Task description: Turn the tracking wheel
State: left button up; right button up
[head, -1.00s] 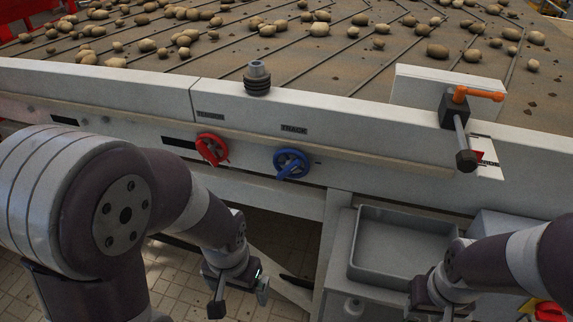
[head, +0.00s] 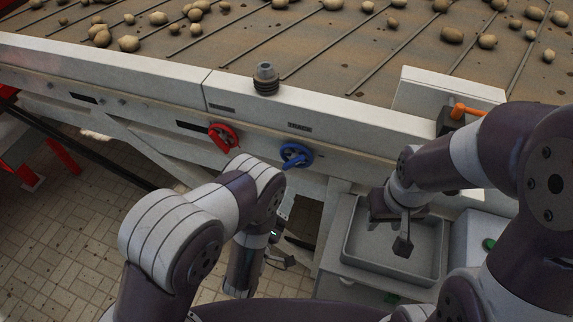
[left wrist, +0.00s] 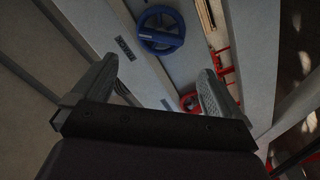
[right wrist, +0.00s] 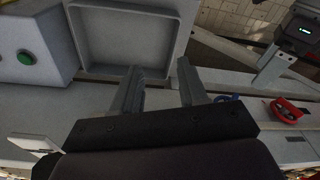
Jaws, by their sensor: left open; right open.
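The blue tracking wheel (head: 296,155) is on the front panel under a small label, right of a red wheel (head: 222,137). In the left wrist view the blue wheel (left wrist: 161,30) lies ahead of my open left gripper (left wrist: 160,85), apart from its fingers. My left gripper is mostly hidden behind its arm in the head view, low and below the blue wheel. My right gripper (head: 392,228) hangs over the grey tray, right of the wheel, open and empty. The blue wheel (right wrist: 228,98) shows partly behind a finger in the right wrist view.
The grey tray (head: 349,243) stands below the panel at right. Potatoes (head: 129,43) lie on the belt behind. A dark ribbed knob (head: 265,78) stands on the ledge. An orange-handled crank (head: 465,111) is partly hidden by my right arm. A green button (right wrist: 25,57) is near the tray.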

aim_at(291, 165)
pick_arm(q)
jog(key=b+x, duration=0.1)
jog(key=x, duration=0.8)
jog(key=shift+w+f, duration=0.15)
jog(key=shift+w, duration=0.2)
jog(key=shift+w+d, duration=0.25)
jog(key=shift+w, duration=0.35)
jog(key=c, duration=0.8)
